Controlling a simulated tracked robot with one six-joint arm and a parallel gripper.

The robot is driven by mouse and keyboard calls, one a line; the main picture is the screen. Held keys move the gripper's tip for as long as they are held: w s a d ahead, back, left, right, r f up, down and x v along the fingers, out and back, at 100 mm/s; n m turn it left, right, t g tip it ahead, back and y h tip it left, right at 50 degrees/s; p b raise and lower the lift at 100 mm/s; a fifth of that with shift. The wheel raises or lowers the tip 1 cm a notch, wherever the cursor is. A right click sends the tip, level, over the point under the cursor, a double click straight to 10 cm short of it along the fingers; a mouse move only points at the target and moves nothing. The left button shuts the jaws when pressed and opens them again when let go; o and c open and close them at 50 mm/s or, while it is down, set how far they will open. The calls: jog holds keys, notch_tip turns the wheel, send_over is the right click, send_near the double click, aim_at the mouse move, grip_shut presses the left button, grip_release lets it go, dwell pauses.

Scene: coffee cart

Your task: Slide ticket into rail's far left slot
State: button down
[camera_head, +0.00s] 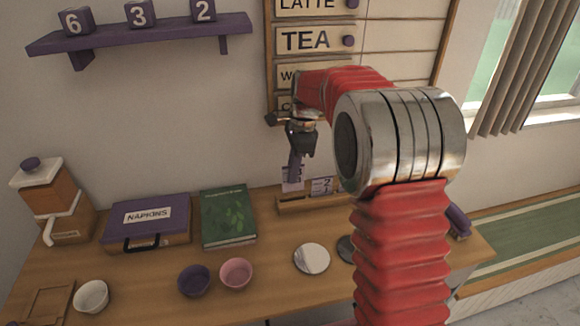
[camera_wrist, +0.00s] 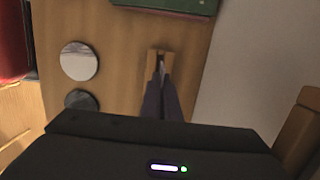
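My gripper (camera_head: 293,180) points down above the left end of the wooden ticket rail (camera_head: 291,207) at the back of the counter. Its dark fingers are close together on a pale ticket with purple print (camera_head: 287,186). The ticket is upright at the rail's left end; I cannot tell whether its lower edge is in the slot. Another ticket, marked 2 (camera_head: 321,186), stands in the rail to the right. In the wrist view the fingers (camera_wrist: 161,78) reach the rail (camera_wrist: 151,64) end-on, with a thin pale edge between them. My arm hides the rail's right part.
A green book (camera_head: 228,217) and a purple napkin box (camera_head: 147,222) stand left of the rail. A white disc (camera_head: 312,258), a pink bowl (camera_head: 236,273) and a purple bowl (camera_head: 194,281) are nearer the front. The menu board (camera_head: 300,40) hangs above.

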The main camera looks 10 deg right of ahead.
aim_at(292, 186)
jog(key=shift+f, duration=0.75)
jog(key=shift+f, duration=1.85)
dwell(1.6)
jog(key=c, duration=2.5)
grip_release()
jog(key=o, duration=0.6)
jog(key=shift+c, duration=0.2)
jog(key=shift+r, duration=0.1)
